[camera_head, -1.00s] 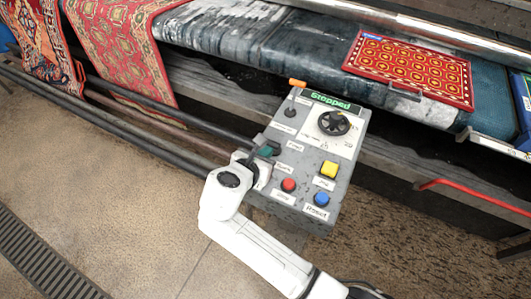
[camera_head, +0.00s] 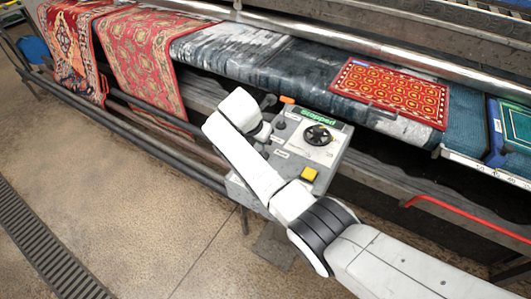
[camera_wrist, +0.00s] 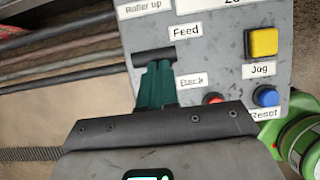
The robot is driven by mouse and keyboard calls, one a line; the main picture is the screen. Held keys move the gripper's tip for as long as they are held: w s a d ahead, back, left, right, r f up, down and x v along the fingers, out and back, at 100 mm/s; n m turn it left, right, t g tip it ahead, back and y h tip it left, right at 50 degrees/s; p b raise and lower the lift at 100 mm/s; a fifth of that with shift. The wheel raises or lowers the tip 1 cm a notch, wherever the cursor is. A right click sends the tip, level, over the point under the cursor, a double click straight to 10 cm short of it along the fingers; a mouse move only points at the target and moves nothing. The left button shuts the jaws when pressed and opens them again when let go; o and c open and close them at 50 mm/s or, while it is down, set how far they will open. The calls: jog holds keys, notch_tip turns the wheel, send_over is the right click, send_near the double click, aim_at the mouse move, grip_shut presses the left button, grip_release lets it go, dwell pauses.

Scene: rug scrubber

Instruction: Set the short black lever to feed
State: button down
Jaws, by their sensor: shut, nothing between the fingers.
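The short black lever (camera_wrist: 153,57) shows in the wrist view as a dark crossbar on the grey control panel (camera_wrist: 215,57). It sits just left of and below the "Feed" label (camera_wrist: 186,31) and above the "Back" label (camera_wrist: 191,80). My gripper (camera_wrist: 157,68) is shut, its teal fingers pressed together and empty. The fingertips are right at the lower edge of the lever; whether they touch it I cannot tell. In the head view my white arm covers the panel's left part, hiding the lever and fingertips.
The panel carries a yellow button (camera_wrist: 262,42), a red button (camera_wrist: 213,99) and a blue button (camera_wrist: 266,96). In the head view are a black dial (camera_head: 318,135), an orange-tipped lever (camera_head: 287,99) and a green "Stopped" display (camera_head: 318,117). Rugs (camera_head: 143,55) hang behind.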

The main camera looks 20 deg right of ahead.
jog(key=shift+w+d+g+y+b, duration=0.4)
jog(key=shift+w+d+g+y, duration=0.15)
jog(key=shift+d+y, duration=0.2)
jog(key=shift+f, duration=0.1)
jog(key=shift+w+d+b, duration=0.25)
jog(key=shift+d+b, duration=0.15)
jog(key=shift+r, duration=0.2)
jog(key=shift+a+r+p, duration=0.15)
jog(key=shift+a+p, duration=0.05)
jog(key=shift+p, duration=0.2)
jog(key=s+a+p+v, duration=0.1)
jog(key=p+v, duration=0.1)
jog(key=v, duration=1)
